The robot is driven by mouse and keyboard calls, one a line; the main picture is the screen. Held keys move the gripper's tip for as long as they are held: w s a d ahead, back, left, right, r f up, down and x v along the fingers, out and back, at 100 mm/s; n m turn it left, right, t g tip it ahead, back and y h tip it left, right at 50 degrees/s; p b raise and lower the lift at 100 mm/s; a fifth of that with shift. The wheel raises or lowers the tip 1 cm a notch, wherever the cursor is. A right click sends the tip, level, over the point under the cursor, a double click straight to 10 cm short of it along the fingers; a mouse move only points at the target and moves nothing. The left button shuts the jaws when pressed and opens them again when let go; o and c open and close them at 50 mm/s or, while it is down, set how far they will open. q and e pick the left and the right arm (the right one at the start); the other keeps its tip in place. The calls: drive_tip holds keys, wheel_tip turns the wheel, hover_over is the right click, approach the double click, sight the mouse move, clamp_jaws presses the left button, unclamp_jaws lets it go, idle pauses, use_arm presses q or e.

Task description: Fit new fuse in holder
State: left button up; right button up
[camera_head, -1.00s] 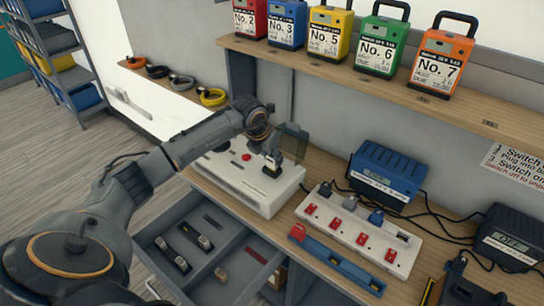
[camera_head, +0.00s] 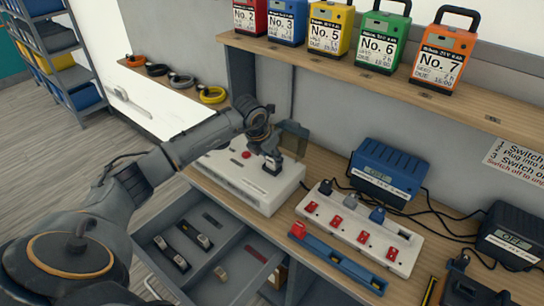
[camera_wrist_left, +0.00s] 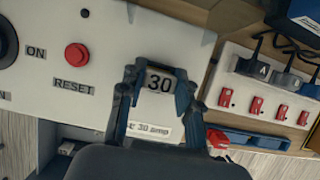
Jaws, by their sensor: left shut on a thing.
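My left gripper (camera_head: 271,166) is over the right part of a white box (camera_head: 226,178) on the bench. In the left wrist view its fingers (camera_wrist_left: 158,84) are shut on a dark fuse (camera_wrist_left: 159,82) marked 30. The box has a red RESET button (camera_wrist_left: 77,56) and a label (camera_wrist_left: 149,131) reading 30 amp near its edge. A raised flap (camera_head: 292,139) stands behind the gripper. The holder's opening is hidden by the gripper and fuse; I cannot tell whether the fuse is seated. My right gripper is not in view.
An open drawer (camera_head: 225,243) below holds several small parts. Above, a shelf (camera_head: 430,97) carries numbered packs.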

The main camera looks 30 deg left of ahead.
use_arm(q)
drive_tip(key=shift+f+b, duration=0.35)
drive_tip(key=shift+f, duration=0.1)
drive_tip(key=o, duration=1)
drive_tip(key=shift+s, duration=0.1)
drive_tip(key=shift+o, duration=1.1)
drive_tip(key=shift+f, duration=0.1)
drive_tip(key=shift+r, duration=0.25)
drive_tip(key=v, duration=1.1)
drive_tip(key=shift+r, duration=0.25)
